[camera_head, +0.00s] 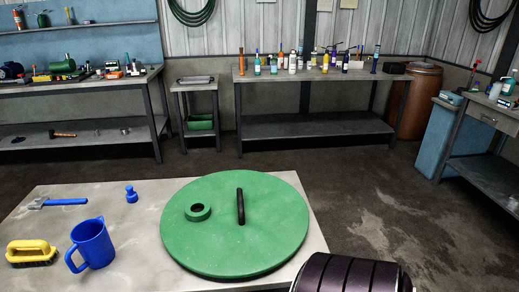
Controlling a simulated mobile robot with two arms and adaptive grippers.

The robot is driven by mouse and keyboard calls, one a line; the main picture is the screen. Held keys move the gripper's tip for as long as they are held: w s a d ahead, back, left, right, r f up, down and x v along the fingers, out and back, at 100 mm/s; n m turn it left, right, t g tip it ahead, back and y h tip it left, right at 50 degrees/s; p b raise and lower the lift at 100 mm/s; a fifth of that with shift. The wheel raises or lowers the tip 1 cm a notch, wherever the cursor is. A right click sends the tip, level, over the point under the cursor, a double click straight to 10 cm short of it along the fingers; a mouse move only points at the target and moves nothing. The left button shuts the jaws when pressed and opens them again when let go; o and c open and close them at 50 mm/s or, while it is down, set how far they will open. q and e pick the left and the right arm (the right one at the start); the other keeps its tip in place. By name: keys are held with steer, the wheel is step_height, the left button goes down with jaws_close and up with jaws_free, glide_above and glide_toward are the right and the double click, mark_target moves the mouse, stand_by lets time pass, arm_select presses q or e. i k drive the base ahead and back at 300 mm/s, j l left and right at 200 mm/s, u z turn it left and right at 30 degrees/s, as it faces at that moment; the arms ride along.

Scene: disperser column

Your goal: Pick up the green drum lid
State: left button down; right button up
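The green drum lid (250,245) is a large round disc lying flat on the near table, toward its right side. A dark upright bar handle (240,206) stands near its middle. A raised green ring (198,212) with a dark opening sits to the left of the handle. Nothing touches or covers the lid. Neither of my grippers shows in the head view.
On the near table (140,225), left of the lid, are a blue jug (92,243), a yellow brush (31,253), a blue-handled tool (60,202) and a small blue stopper (131,194). A dark ribbed cylinder (350,275) stands at the front right. Open floor (390,200) lies beyond.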

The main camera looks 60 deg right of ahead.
mark_target(235, 224)
steer(key=z, duration=1.75)
steer(key=j, duration=0.4)
steer(key=i+j+z, duration=0.1)
steer(key=j, duration=0.3)
